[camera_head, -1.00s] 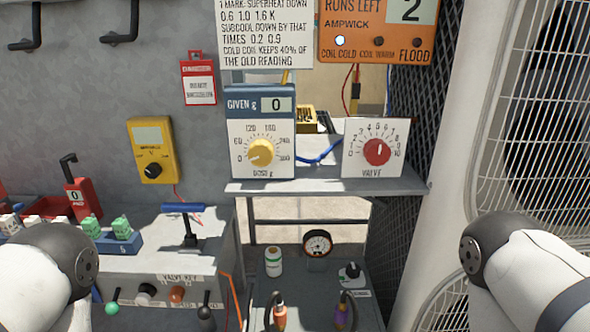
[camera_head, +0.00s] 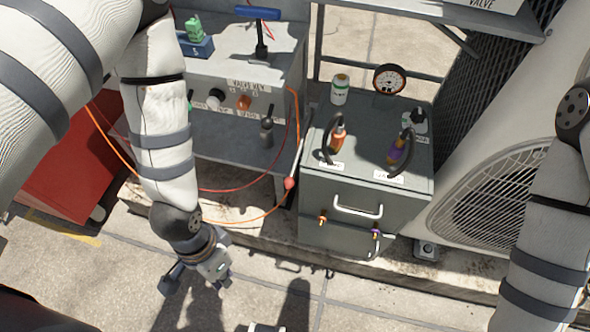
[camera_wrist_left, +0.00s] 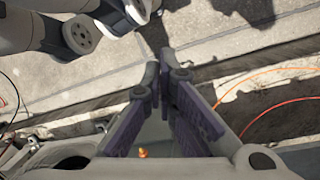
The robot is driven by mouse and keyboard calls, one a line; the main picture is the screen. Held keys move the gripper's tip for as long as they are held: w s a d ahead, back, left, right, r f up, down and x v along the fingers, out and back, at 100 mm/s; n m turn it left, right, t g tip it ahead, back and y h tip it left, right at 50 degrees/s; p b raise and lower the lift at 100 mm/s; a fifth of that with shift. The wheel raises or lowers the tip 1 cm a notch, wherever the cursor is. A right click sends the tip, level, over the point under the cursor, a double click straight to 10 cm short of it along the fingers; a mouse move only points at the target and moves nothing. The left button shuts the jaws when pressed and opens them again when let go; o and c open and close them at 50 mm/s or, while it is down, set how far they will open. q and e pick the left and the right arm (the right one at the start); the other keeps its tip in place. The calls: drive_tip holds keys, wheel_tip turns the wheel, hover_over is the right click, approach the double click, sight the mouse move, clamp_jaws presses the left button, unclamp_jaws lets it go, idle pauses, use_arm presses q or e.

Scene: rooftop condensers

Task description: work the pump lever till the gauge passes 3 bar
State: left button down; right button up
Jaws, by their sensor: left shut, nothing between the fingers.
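The round gauge (camera_head: 389,79) stands at the back of the grey cabinet; its dial is too small to read. A thin rod with a red knob (camera_head: 290,183) slants down along the cabinet's left side and may be the pump lever; I cannot tell for certain. My left gripper (camera_head: 222,284) hangs over the paving, left of and lower in the picture than the knob, and apart from it. In the left wrist view its fingers (camera_wrist_left: 158,76) are shut and empty. My right arm comes in at the right edge; its gripper is out of view.
The grey cabinet (camera_head: 322,203) carries two hoses with orange and purple fittings, a white-green can (camera_head: 340,89) and a front handle (camera_head: 358,209). Orange and red lines hang left of it beneath the bench (camera_head: 238,150). A condenser (camera_head: 490,190) stands right. Front paving is mostly clear.

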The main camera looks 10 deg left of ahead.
use_arm(q)
drive_tip(key=w+d+r+m, duration=0.2)
drive_tip(key=w+r+m, duration=0.2)
drive_tip(key=w, duration=0.3)
drive_tip(key=w+d+r+m+t, duration=0.1)
drive_tip(key=w+r+m, duration=0.3)
drive_tip(key=w, duration=0.4)
drive_tip(key=w+d+r+m, duration=0.3)
drive_tip(key=w+r+m, duration=0.1)
drive_tip(key=w, duration=0.3)
drive_tip(key=shift+w+d+r+m+t+b, duration=0.15)
drive_tip(key=shift+w+m+t+b, duration=0.2)
drive_tip(key=shift+m, duration=0.55)
use_arm(e)
drive_tip(key=shift+s+f, duration=0.4)
use_arm(q)
drive_tip(key=shift+s, duration=0.1)
